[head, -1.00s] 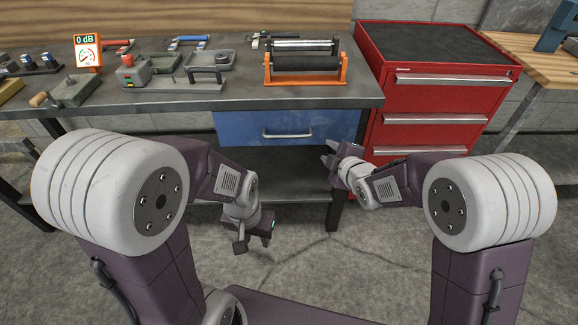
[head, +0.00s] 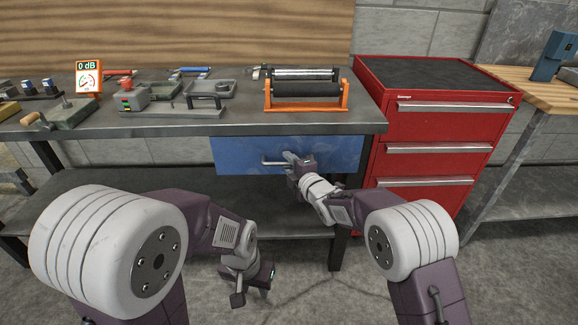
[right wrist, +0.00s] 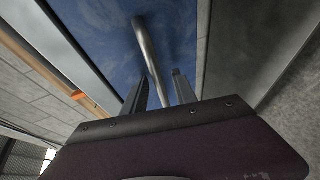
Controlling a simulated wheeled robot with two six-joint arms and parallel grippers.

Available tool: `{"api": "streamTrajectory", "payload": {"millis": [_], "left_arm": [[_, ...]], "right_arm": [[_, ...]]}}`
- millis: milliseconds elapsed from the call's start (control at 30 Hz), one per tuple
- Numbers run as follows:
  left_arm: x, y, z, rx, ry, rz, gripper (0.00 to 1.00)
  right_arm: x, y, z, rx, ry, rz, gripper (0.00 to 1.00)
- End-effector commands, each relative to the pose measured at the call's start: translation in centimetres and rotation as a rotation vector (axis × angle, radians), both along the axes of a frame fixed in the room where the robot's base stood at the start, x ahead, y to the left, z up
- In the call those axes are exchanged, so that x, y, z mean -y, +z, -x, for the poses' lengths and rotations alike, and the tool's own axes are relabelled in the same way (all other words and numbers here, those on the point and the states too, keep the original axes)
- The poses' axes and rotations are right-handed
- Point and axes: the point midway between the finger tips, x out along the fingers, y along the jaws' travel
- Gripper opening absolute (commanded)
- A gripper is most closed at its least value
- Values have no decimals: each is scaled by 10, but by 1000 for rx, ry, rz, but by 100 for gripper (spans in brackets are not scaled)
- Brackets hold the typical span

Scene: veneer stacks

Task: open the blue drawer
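The blue drawer (head: 335,155) sits under the bench top, its front looking flush with the bench. Its silver bar handle (head: 270,162) is partly hidden by my right gripper (head: 290,158), which is at the handle's right part. In the right wrist view the handle (right wrist: 148,48) runs down between the two open fingers (right wrist: 160,88), with small gaps on both sides, against the blue drawer front (right wrist: 180,35). My left gripper (head: 252,285) hangs low in front of the bench, away from the drawer; its finger opening is unclear.
The grey workbench (head: 230,124) holds an orange-framed roller (head: 305,92), a meter (head: 89,78) and several tools. A red drawer cabinet (head: 400,128) stands right of the blue drawer. A lower shelf (head: 120,195) lies beneath. The floor in front is open.

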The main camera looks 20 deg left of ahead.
Motion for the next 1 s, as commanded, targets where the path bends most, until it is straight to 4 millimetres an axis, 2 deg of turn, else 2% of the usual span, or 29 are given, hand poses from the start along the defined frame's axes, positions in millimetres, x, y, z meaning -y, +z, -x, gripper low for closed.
{"api": "streamTrajectory", "payload": {"millis": [267,300,400,1000], "left_arm": [[0,0,0,0,0,0,36],[0,0,0,0,0,0,36],[0,0,0,0,0,0,36],[0,0,0,0,0,0,36]], "right_arm": [[-1,-1,-1,-1,0,0,33],[-1,-1,-1,-1,0,0,22],[-1,-1,-1,-1,0,0,0],[-1,-1,-1,-2,0,0,0]]}}
